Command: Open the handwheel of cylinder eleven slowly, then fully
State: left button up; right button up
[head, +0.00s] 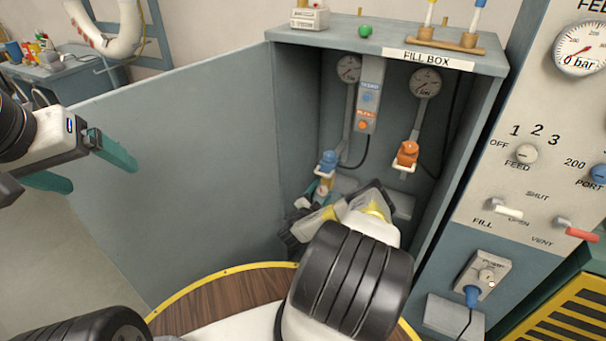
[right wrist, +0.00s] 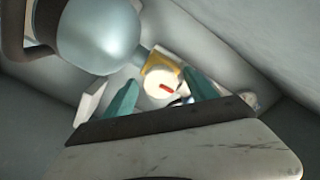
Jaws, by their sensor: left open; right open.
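In the right wrist view a round white knob with a red mark (right wrist: 158,86), which looks like the handwheel, sits in front of a yellow part (right wrist: 161,62). A pale grey-blue rounded body (right wrist: 103,35) with a dark band is beside it. My right gripper (right wrist: 161,92) is open, its teal fingers on either side of the knob; I cannot tell whether they touch it. In the head view it reaches low into the fill box (head: 429,54), below the blue connector (head: 328,160). No number eleven is readable. My left gripper (head: 85,167) is open and empty at far left.
The box's grey door (head: 185,175) stands open on the left. An orange connector (head: 407,154) hangs right of my right gripper, below a gauge (head: 425,83). The control panel (head: 545,150) is at the right. My right arm hides the box's lower front.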

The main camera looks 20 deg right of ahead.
jog(key=shift+w+d, duration=0.35)
jog(key=shift+d, duration=0.05)
jog(key=shift+c, duration=0.5)
jog(key=c, duration=1.3)
jog(key=shift+n, duration=0.5)
